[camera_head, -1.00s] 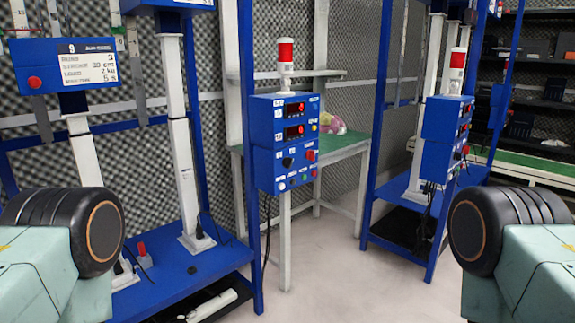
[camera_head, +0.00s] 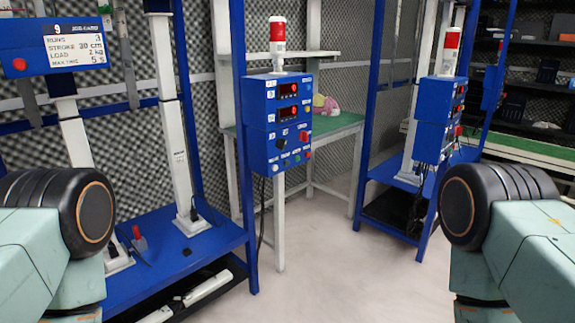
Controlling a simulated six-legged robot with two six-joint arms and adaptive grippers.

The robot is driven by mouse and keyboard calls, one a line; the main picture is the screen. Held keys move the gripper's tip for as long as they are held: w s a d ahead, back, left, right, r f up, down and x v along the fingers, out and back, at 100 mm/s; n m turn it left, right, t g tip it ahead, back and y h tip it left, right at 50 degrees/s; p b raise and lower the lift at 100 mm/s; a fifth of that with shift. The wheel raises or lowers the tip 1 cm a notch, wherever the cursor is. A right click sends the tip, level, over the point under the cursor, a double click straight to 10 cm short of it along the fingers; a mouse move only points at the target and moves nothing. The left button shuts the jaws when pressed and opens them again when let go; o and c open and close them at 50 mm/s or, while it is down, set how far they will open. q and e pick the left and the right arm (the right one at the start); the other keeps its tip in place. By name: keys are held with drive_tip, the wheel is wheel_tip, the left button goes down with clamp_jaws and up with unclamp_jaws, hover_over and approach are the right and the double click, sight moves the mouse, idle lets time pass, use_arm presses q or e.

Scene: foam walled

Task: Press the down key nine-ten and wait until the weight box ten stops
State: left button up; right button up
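The key labels are too small to read. A red-and-white beacon (camera_head: 278,42) stands on top of it. At the left is a blue rig (camera_head: 190,262) with white columns and a job card (camera_head: 75,46) marked 9. No box marked ten can be made out. My two arms show at the lower left and lower right, well short of the control box. No gripper fingers are in view.
A second blue control box (camera_head: 440,118) with a beacon stands at a blue frame on the right. A green-topped table (camera_head: 340,126) bearing a pink and yellow item stands behind the middle box. The pale floor (camera_head: 330,265) in front is clear.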

clamp_jaws()
idle(1.5)
